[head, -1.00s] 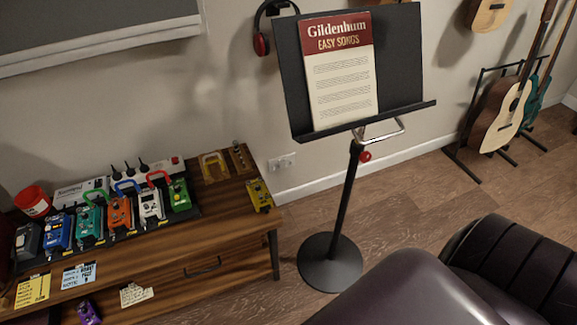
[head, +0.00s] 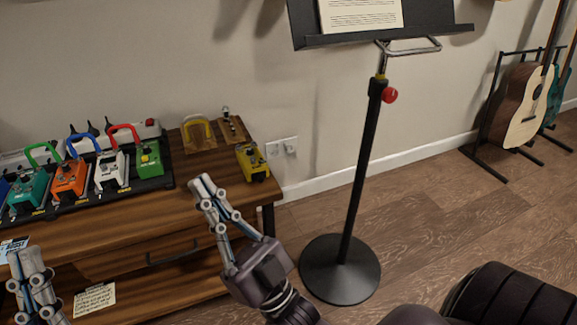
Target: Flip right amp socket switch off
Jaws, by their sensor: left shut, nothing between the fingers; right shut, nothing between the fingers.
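My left gripper (head: 27,258) is shut and empty at the lower left, in front of the bench. No amp can be made out.
The bench (head: 190,218) carries a pedalboard with several coloured pedals and a yellow pedal (head: 252,162) near its right end, close to the socket. The music stand (head: 355,190) stands right of the socket. Guitars (head: 525,100) stand far right. Floor between is clear.

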